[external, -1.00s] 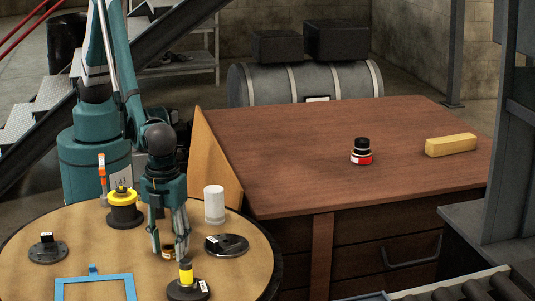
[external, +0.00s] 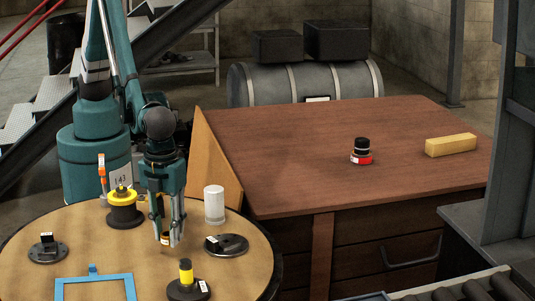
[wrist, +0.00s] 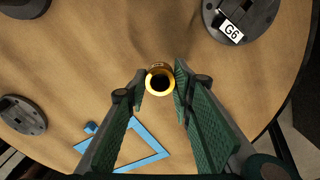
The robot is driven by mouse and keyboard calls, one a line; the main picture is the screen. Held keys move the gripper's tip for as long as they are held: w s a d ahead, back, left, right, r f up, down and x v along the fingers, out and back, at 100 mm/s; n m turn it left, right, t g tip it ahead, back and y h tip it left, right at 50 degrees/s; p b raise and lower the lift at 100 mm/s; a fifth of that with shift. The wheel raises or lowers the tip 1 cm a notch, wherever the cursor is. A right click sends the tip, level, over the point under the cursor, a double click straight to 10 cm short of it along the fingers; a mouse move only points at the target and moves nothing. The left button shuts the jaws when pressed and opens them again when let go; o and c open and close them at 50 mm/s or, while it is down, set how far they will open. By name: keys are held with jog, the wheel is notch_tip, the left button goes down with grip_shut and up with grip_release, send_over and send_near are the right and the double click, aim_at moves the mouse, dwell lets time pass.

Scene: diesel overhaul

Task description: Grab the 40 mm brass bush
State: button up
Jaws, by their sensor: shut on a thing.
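The brass bush (external: 165,239) is a small gold-coloured ring between the fingertips of my gripper (external: 167,236), above the round wooden table. In the wrist view the bush (wrist: 160,68) shows its open bore, with my gripper (wrist: 159,78) closed on it from both sides. Dark marking shows on its side, but I cannot read it. The fingers hide part of the bush in the external view.
The round table (external: 60,225) also carries a yellow-black spool (external: 124,212), a white cylinder (external: 214,205), a dark disc labelled G6 (wrist: 245,18), a yellow-topped black base (external: 186,285), another dark disc (external: 48,253) and a blue frame (external: 95,279). A brown bench (external: 300,160) stands right.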

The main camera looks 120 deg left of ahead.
jog(key=shift+r+p, duration=0.5)
jog(key=shift+r, duration=2.4)
